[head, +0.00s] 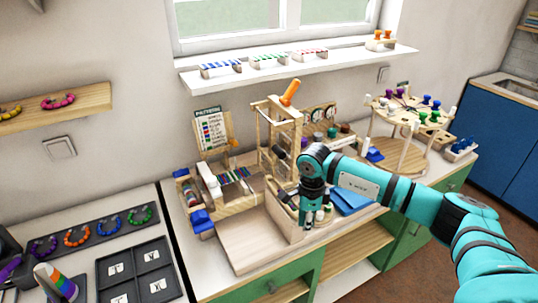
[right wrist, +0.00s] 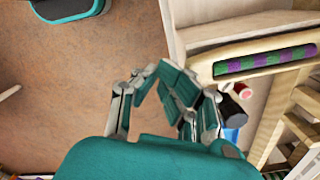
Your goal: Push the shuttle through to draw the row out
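The wooden bead loom (head: 240,203) stands on the counter left of centre in the head view, with rows of coloured beads (head: 236,175) across it. I cannot tell for certain which part is the shuttle. In the right wrist view a wooden bar (right wrist: 240,51) carries a green and purple bead strip (right wrist: 265,62), to the right of my fingers. My right gripper (head: 308,208) points down at the front of the wooden stand, right of the loom. In the right wrist view its fingertips (right wrist: 155,72) meet, with nothing visible between them. My left gripper is out of view.
A pattern card (head: 211,130) stands behind the loom. A frame with an orange handle (head: 290,92) rises behind my right gripper. A bare wooden tray (head: 250,245) lies in front. A round peg stand (head: 405,115) is at the right, and small pots stand near my gripper.

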